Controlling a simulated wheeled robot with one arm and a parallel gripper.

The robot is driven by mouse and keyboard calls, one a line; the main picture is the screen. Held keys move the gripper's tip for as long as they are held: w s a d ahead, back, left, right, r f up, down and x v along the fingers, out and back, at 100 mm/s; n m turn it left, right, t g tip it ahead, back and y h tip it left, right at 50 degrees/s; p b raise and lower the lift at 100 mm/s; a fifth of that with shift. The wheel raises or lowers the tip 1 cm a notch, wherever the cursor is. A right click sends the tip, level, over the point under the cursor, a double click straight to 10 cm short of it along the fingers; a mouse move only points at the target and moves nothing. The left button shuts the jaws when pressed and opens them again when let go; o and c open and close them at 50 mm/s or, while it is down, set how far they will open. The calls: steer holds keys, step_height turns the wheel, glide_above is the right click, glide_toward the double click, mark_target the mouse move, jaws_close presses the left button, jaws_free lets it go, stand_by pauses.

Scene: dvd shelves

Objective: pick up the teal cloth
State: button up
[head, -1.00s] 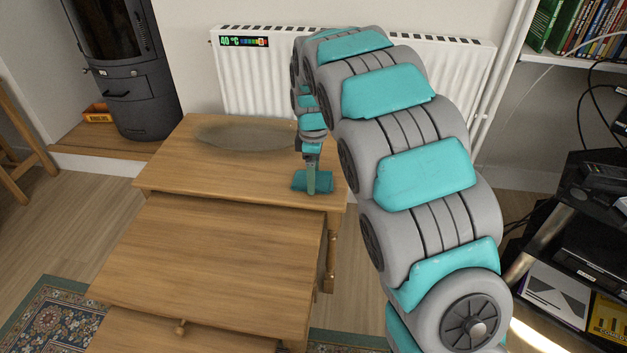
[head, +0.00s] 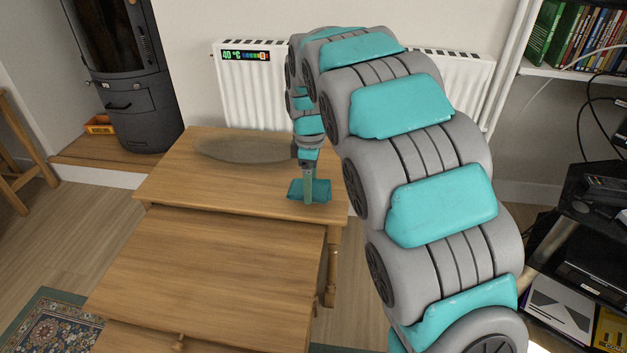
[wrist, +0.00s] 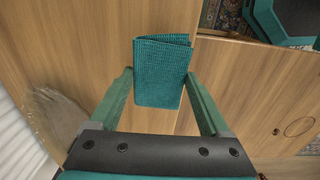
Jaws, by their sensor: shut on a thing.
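The teal cloth (head: 296,191) is a small folded rectangle with a woven texture, at the near right part of the upper wooden table (head: 185,175). In the wrist view the cloth (wrist: 160,72) sits between the two green fingers of my gripper (wrist: 159,78). My gripper (head: 309,192) points down at the cloth in the head view and is shut on it. A finger hides the cloth's middle there. I cannot tell whether the cloth still touches the table top.
A lower wooden table (head: 210,265) stands in front. A white radiator (head: 240,95) is behind, a black stove (head: 130,90) back left, and black shelves (head: 570,230) at right.

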steer(key=s+a+r, duration=0.1)
steer(key=s+a, duration=0.3)
steer(key=s, duration=0.8)
steer(key=shift+s+a+b, duration=0.25)
steer(key=shift+a+b, duration=0.05)
steer(key=shift+a, duration=0.05)
steer(key=shift+r, duration=0.1)
